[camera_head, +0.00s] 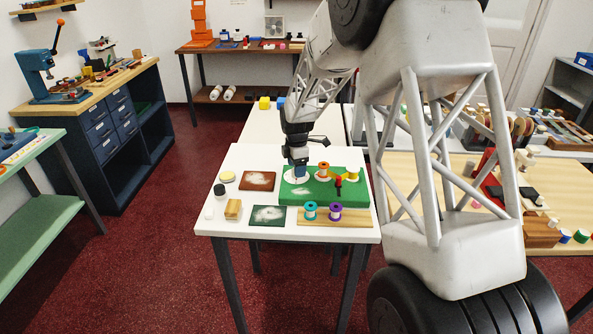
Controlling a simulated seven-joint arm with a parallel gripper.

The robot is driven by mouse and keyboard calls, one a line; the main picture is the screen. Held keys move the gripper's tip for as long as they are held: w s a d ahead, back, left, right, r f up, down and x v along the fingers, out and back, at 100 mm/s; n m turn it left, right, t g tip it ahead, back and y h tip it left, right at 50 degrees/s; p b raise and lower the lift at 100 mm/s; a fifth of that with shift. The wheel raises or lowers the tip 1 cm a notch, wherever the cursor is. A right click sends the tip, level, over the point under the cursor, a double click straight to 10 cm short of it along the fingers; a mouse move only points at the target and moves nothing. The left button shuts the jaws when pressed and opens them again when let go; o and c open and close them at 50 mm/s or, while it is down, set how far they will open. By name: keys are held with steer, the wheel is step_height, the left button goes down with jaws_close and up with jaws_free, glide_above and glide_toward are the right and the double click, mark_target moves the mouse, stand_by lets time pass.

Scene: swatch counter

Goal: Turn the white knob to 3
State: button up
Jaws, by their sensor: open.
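A green board (356,196) lies on the white table under the arm. My gripper (297,175) points down over its back left part, with the fingers small and dark. A pale round shape, probably the white knob with its dial (288,178), shows right at the fingertips and is mostly hidden by them. I cannot read its marks or tell which way it points, nor whether the fingers touch it. My gripper is open.
In front, a wooden strip (358,219) carries a teal spool (310,210) and a purple spool (336,211). Swatch panels and small items lie left.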

steer(key=shift+f, duration=0.9)
steer(key=shift+c, duration=0.3)
steer(key=c, duration=0.9)
steer(key=shift+o, duration=0.2)
